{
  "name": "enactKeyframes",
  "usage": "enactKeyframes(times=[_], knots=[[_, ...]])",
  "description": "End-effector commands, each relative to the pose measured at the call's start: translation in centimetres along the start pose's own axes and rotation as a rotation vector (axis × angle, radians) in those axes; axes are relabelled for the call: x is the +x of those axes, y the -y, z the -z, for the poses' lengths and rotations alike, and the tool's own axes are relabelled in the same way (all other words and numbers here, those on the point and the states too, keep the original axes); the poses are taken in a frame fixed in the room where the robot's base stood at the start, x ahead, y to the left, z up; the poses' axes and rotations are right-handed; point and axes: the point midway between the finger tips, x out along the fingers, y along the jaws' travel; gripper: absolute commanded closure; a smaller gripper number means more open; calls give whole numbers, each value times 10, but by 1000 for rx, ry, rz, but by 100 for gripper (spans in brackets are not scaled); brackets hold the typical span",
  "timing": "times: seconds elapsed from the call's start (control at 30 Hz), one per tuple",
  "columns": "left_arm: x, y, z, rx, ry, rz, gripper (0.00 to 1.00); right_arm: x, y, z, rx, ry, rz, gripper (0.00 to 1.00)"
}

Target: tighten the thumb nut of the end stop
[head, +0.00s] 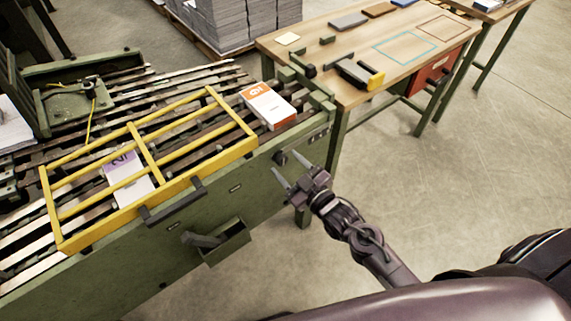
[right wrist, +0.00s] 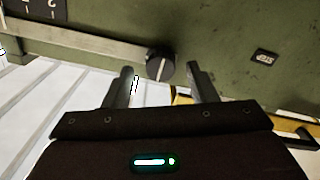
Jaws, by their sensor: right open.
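In the right wrist view a black round knob with a pale line (right wrist: 160,64), which looks like the thumb nut, sits at the end of a flat metal bar (right wrist: 95,38) on the green side panel. My right gripper (right wrist: 158,84) is open, a finger on each side of the knob with gaps. The knob seems clear of both fingers; I cannot tell the exact depth. In the head view my right gripper (head: 288,168) is beside the green conveyor side, near a small dark knob (head: 280,158). My left gripper is not in view.
A yellow barred guard (head: 155,150) covers part of the slatted conveyor, with a white-purple packet (head: 128,178) under it. An orange-white packet (head: 268,105) lies near the conveyor end. A green box (head: 225,243) juts from the side. A wooden table (head: 360,90) stands behind; floor is clear right.

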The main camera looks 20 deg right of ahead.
Motion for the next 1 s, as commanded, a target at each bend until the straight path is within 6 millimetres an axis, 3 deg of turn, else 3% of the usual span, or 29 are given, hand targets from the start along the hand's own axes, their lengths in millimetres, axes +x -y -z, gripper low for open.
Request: enactKeyframes(times=[0.13,0.4,0.77,1.0], knots=[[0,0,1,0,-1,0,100,11,0,0,0,1,1,48],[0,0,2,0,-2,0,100,13,1,0,1,2,1,48],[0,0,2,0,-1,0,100,12,1,0,1,2,1,92],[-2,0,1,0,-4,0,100,12,0,0,24,2,1,92]])
